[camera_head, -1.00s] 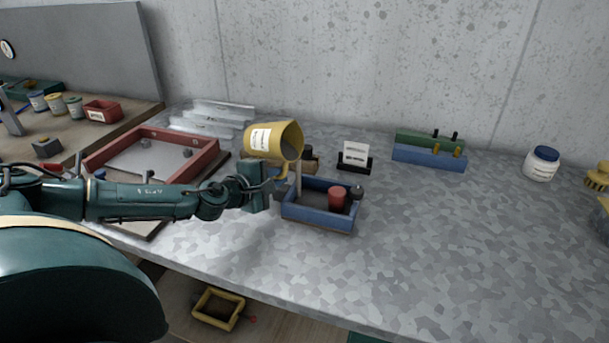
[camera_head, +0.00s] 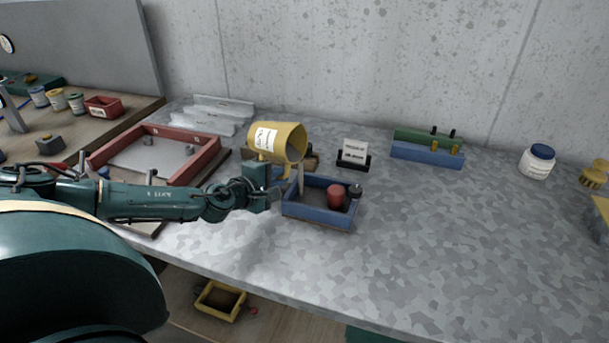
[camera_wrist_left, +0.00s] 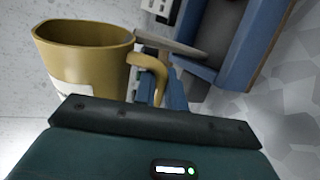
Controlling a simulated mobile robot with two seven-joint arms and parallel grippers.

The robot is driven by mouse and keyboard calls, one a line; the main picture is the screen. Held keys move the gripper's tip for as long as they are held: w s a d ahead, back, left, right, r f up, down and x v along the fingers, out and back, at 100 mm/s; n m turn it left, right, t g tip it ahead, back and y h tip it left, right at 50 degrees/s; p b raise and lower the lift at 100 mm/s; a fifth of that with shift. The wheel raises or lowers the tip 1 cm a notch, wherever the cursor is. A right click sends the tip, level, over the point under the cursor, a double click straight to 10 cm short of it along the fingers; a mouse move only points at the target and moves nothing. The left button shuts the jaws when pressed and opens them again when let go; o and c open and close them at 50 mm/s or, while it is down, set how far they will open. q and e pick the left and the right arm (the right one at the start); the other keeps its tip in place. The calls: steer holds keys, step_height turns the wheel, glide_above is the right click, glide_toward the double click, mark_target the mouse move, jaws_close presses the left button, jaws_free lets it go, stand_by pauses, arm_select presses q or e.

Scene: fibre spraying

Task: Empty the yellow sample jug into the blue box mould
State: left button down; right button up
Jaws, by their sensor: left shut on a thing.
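The yellow sample jug (camera_head: 279,141) has a white label and is tilted on its side above the left end of the blue box mould, its mouth facing right and toward the camera. My left gripper (camera_head: 277,188) is shut on the jug; its fingertips are mostly hidden. In the left wrist view the jug (camera_wrist_left: 85,65) shows its open rim and handle close to the gripper. The blue box mould (camera_head: 318,214) sits on the bench with a red cylinder (camera_head: 336,196) and a dark round knob inside or at its right end. No stream from the jug is visible. My right gripper is not in view.
A red frame (camera_head: 205,158) lies left of the mould. A small sign (camera_head: 354,153) stands behind it, with green and blue blocks (camera_head: 428,153) farther back. A white jar (camera_head: 538,162) stands at right. The bench's right front is clear.

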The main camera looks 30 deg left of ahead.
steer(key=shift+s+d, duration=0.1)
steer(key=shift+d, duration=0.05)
arm_select(q)
steer(key=shift+a+f+m+p, duration=0.1)
steer(key=shift+f+m+p, duration=0.15)
steer(key=shift+p, duration=0.4)
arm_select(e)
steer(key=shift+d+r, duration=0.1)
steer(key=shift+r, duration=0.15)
arm_select(q)
steer(key=shift+f+m, duration=0.1)
steer(key=shift+m, duration=0.15)
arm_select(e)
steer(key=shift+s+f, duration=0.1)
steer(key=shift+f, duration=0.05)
arm_select(q)
steer(key=shift+a+m+y+p, duration=0.1)
steer(key=shift+m+y+p, duration=0.2)
steer(key=shift+y, duration=0.1)
steer(key=shift+a+r+m+y, duration=0.2)
steer(key=shift+r+m+y, duration=0.2)
steer(key=shift+m, duration=0.3)
stand_by(0.6)
